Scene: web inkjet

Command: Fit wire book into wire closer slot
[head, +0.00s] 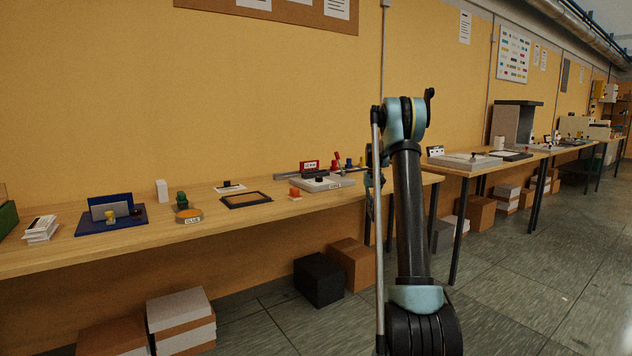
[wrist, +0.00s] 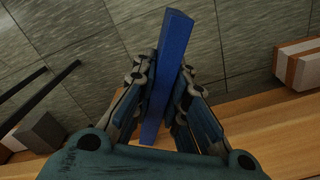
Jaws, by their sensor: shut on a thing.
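In the wrist view, my gripper (wrist: 164,74) is shut on a long, narrow blue piece (wrist: 174,34), which I take to be the wire book seen edge-on. It stands between the two fingers and sticks out past their tips. Its wire binding cannot be made out. In the head view my gripper is mostly hidden behind my arm, near the right end of the near bench. I cannot tell for sure which bench item is the wire closer, and no slot shows clearly. In the wrist view, floor and a wooden bench edge show beyond the held piece.
The near bench (head: 130,245) carries a blue base with a grey upright plate (head: 100,213), a stack of white cards (head: 41,229), a dark frame (head: 245,200) and a grey slab (head: 313,184). A second bench stands beyond a gap. Boxes (head: 182,318) lie beneath.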

